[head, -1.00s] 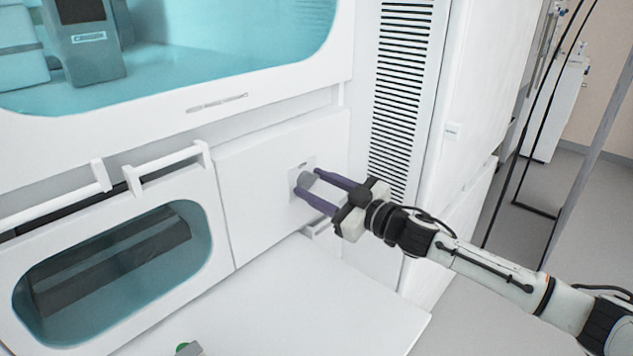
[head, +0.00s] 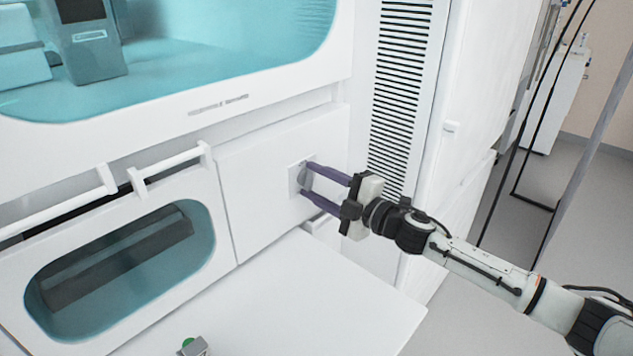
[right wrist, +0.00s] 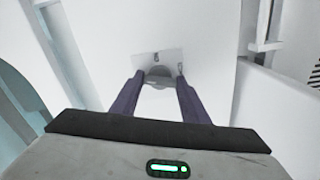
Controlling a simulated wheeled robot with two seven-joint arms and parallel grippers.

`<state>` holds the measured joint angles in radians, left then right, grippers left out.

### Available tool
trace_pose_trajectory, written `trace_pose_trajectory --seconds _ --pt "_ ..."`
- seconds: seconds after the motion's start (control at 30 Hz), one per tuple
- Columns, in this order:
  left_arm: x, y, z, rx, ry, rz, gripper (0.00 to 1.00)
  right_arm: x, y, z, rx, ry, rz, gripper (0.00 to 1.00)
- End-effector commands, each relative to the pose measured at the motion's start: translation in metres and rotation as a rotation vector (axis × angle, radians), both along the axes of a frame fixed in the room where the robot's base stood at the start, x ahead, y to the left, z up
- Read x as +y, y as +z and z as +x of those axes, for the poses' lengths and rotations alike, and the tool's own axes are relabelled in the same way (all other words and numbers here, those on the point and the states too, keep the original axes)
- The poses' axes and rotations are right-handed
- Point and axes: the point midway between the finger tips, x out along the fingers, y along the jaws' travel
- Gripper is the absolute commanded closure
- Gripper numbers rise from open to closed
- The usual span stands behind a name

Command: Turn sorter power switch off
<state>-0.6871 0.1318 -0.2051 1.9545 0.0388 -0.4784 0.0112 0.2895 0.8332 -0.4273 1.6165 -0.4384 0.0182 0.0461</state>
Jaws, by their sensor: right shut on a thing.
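The sorter's power switch is a grey knob (head: 305,178) on a small light plate (head: 294,180) in the white front panel (head: 262,200). My right gripper (head: 308,180) has its two purple fingers on either side of the knob and is shut on it. In the right wrist view the knob (right wrist: 158,74) shows between the fingertips (right wrist: 158,82), in front of the plate (right wrist: 150,62). The marks on the plate are too small to read. My left gripper is not in view.
A white shelf (head: 290,300) juts out below the panel, with a small grey box with a green button (head: 190,346) at its front. A windowed drawer with a white handle (head: 170,165) is to the left. A vented column (head: 400,100) stands to the right.

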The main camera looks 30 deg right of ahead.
Motion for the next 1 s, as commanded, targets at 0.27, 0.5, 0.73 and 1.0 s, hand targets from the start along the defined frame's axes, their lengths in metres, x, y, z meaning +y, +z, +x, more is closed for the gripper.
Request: trace_pose_trajectory --seconds 0.27,0.5,0.73,1.0 --pt "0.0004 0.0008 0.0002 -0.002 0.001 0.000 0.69 0.0006 -0.0002 -0.0002 -0.064 0.001 -0.183 0.81" --pt "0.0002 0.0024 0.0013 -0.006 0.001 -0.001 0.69 0.0006 -0.0003 -0.0003 -0.095 0.001 -0.273 0.81" --pt "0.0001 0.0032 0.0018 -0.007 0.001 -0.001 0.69 0.0007 -0.0003 -0.0003 -0.107 0.002 -0.305 0.81" --pt "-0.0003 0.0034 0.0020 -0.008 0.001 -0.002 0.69 0.0007 -0.0005 -0.0004 -0.108 0.002 -0.310 0.81"
